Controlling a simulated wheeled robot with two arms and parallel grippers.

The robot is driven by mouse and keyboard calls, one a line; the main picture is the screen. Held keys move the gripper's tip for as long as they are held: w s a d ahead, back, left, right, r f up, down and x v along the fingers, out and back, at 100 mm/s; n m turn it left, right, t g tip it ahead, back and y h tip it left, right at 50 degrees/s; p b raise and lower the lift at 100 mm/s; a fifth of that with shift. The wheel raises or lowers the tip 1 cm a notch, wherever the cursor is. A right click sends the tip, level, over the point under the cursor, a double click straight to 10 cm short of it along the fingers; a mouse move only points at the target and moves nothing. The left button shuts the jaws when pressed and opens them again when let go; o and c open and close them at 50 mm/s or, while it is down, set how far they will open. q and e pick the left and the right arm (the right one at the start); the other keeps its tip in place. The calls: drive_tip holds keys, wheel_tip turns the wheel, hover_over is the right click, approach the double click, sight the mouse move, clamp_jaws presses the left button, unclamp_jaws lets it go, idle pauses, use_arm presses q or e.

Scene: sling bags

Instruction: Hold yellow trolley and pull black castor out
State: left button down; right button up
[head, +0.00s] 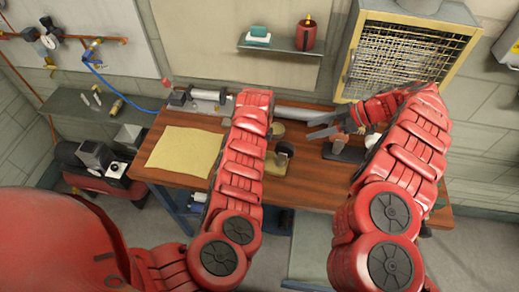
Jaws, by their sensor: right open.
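A small black wheel, likely the castor (285,149), stands on the wooden table between my two arms. A small tan piece (275,163) is beside it; I cannot tell whether it is part of the yellow trolley. My right gripper (314,128) is open, its grey fingers pointing left, above and to the right of the black wheel and apart from it. My left arm (242,150) reaches over the table to the left of the wheel. Its gripper is hidden behind the forearm.
The wooden table (310,185) carries a yellowish sheet (185,151) at the left and a grey metal device (205,100) at the back left. A grey stand (345,151) is below my right gripper. A shelf (280,45) and a caged vent (400,60) are behind.

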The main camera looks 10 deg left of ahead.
idle(0.9)
drive_tip(key=o, duration=0.4)
drive_tip(key=shift+o, duration=0.6)
drive_tip(key=shift+w+a+f+h, duration=0.1)
drive_tip(key=shift+a+h, duration=0.05)
drive_tip(key=shift+h, duration=0.15)
drive_tip(key=m+h, duration=0.1)
drive_tip(key=h, duration=0.9)
hover_over(285, 143)
drive_tip(key=shift+f+t, duration=0.3)
drive_tip(key=shift+f, duration=1.4)
wheel_tip(285, 143, down, 8)
drive_tip(key=shift+f, duration=0.1)
